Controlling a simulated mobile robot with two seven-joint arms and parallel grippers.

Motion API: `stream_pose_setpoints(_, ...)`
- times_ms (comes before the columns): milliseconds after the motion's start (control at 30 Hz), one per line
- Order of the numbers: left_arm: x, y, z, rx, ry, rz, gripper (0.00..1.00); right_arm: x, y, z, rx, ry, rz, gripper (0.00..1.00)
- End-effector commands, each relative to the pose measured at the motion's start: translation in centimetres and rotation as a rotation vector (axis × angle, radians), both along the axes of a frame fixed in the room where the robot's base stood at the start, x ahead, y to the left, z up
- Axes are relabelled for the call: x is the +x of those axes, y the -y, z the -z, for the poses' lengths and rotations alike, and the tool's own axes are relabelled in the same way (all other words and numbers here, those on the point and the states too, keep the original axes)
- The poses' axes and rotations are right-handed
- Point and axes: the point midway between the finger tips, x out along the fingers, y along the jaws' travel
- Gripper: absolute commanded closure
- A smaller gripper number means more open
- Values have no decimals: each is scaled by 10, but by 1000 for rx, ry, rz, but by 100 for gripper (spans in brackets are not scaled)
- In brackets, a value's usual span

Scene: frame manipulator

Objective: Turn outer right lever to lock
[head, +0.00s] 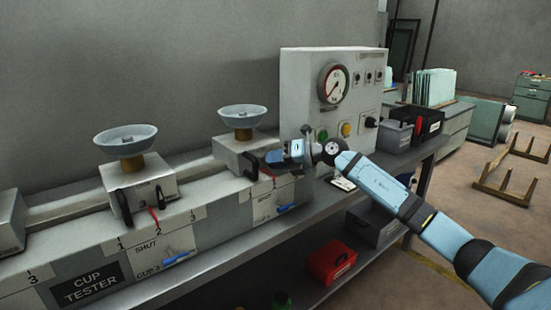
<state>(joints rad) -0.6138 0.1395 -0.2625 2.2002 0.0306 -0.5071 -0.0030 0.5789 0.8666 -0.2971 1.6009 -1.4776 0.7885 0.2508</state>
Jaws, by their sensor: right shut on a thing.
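The cup tester (88,287) is a long grey bench machine with cup units on top. The right unit (237,148) carries a pale dish (242,116). My right gripper (270,158) reaches in from the right and is shut at the front right of this unit, on the outer right lever. The gripper hides most of that lever, so its exact angle cannot be told. A dark lever part (250,165) shows just left of the fingers. My left gripper is not in view.
Another unit (135,183) with a dish (125,142) and black levers stands to the left. Blue handles (176,257) sit on the machine's front. A gauge panel (310,80) stands behind my right gripper. A red box (331,262) lies on the lower shelf.

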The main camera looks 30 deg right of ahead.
Motion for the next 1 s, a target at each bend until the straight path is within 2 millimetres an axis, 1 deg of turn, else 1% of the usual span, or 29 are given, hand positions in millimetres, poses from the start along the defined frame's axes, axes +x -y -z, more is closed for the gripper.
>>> stream_pose_setpoints(33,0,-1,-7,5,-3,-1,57,0,0,-5,-25,1,1,100)
stream_pose_setpoints(100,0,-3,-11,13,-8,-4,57,0,1,-7,-67,4,1,100)
stream_pose_setpoints(300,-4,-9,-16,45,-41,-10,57,0,0,-9,-228,15,-1,100)
stream_pose_setpoints(533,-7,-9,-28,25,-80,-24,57,0,0,-9,-446,34,-2,100)
stream_pose_setpoints(800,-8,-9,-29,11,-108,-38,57,0,-1,-4,-674,53,-1,100)
stream_pose_setpoints(1000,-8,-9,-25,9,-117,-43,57,0,-1,-2,-798,64,0,100)
